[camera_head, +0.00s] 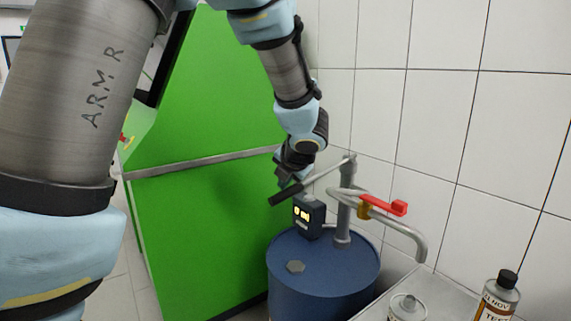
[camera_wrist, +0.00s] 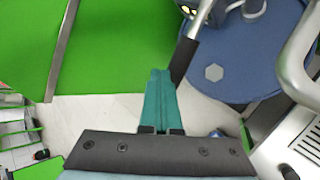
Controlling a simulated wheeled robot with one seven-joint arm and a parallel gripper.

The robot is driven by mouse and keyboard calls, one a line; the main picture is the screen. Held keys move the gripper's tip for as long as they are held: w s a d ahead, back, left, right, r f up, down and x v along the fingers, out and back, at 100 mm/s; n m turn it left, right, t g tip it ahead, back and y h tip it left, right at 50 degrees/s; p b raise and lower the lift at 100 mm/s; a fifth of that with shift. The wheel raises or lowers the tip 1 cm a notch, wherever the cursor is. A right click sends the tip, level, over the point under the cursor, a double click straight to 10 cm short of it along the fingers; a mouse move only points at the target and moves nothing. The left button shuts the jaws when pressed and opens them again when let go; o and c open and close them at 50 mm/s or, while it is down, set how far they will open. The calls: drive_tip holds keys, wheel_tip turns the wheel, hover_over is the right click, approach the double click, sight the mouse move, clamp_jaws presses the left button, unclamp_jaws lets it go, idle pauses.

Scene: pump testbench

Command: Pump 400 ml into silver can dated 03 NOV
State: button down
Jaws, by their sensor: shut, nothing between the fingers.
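A blue drum (camera_head: 325,275) carries a grey hand pump (camera_head: 343,215) with a lever ending in a black grip (camera_head: 286,194). The pump has a red valve handle (camera_head: 384,205) and a bent spout (camera_head: 420,243) pointing down. A dark meter (camera_head: 309,216) shows yellow digits too small to read. A black-capped can (camera_head: 496,298) at the lower right has a label partly reading "NOV"; its full date is cut off.
A grey bench (camera_head: 437,288) bears the cans, right of the drum. A tall green panel (camera_head: 215,180) with a metal rail stands left of the drum. A white tiled wall (camera_head: 510,130) closes off the back. The drum top has a hexagonal cap (camera_head: 295,267).

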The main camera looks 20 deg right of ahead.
drive_tip(key=shift+a+f+b, duration=0.1)
drive_tip(key=shift+f+b, duration=0.4)
drive_tip(key=shift+f, duration=0.1)
idle(0.5)
idle(0.5)
wheel_tip(320, 180, up, 10)
drive_tip(key=d+p, duration=0.1)
drive_tip(key=p, duration=0.9)
drive_tip(key=shift+r+p, duration=0.15)
drive_tip(key=shift+p, duration=0.15)
drive_tip(key=shift+w+d, duration=0.1)
idle(0.4)
drive_tip(key=r+p, duration=0.5)
drive_tip(key=shift+d, duration=0.25)
drive_tip(key=shift+w, duration=0.1)
idle(0.5)
